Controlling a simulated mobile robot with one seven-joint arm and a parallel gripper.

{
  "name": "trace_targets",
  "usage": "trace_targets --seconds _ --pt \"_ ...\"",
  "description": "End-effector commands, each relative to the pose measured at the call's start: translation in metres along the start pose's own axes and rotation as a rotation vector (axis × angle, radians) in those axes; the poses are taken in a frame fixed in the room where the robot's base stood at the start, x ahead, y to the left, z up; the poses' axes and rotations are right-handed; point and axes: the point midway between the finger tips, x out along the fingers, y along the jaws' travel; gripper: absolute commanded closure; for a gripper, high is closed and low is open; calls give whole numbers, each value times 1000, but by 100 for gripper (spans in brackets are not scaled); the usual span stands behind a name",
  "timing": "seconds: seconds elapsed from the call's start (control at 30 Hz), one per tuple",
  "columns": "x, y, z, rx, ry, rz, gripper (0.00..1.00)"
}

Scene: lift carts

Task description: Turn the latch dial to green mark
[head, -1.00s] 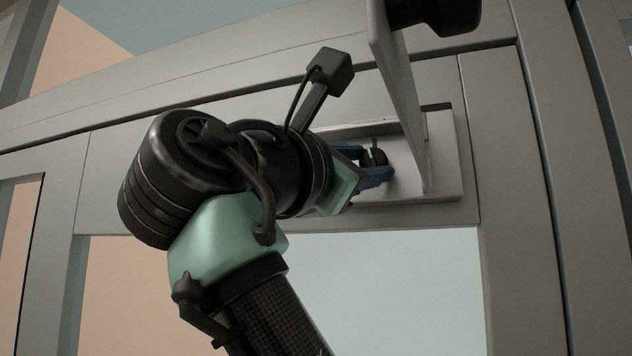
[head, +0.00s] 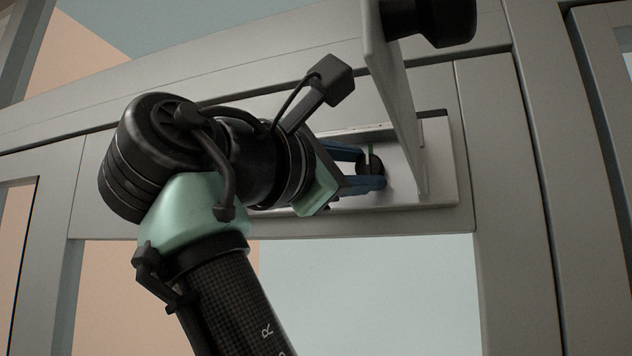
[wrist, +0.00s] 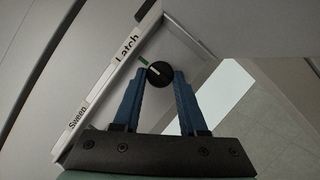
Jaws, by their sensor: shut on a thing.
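The latch dial (wrist: 159,75) is a small round black knob with a white pointer line. In the wrist view the pointer faces up and left, toward a green mark (wrist: 143,61) just beyond the dial's edge. My gripper (wrist: 161,80) has its two blue fingertips on either side of the dial, shut on it. In the head view my gripper (head: 372,168) reaches in from the left, and the dial (head: 367,161) shows dark between the fingers, partly hidden.
A pale panel (head: 395,90) with a black knob (head: 432,18) juts out right of the dial, close to my fingers. Grey frame bars surround an opening below.

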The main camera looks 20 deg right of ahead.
Motion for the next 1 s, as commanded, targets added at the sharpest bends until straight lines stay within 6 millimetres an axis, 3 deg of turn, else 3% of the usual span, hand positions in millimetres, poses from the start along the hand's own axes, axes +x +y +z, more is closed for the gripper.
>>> trace_targets --seconds 0.03,0.17,0.57,1.0 --pt "0 1 1 0 -2 2 53" --pt "0 0 1 0 -1 2 30" --pt "-8 -1 -1 -1 0 3 28" --pt "-97 -3 -2 3 -1 5 28"
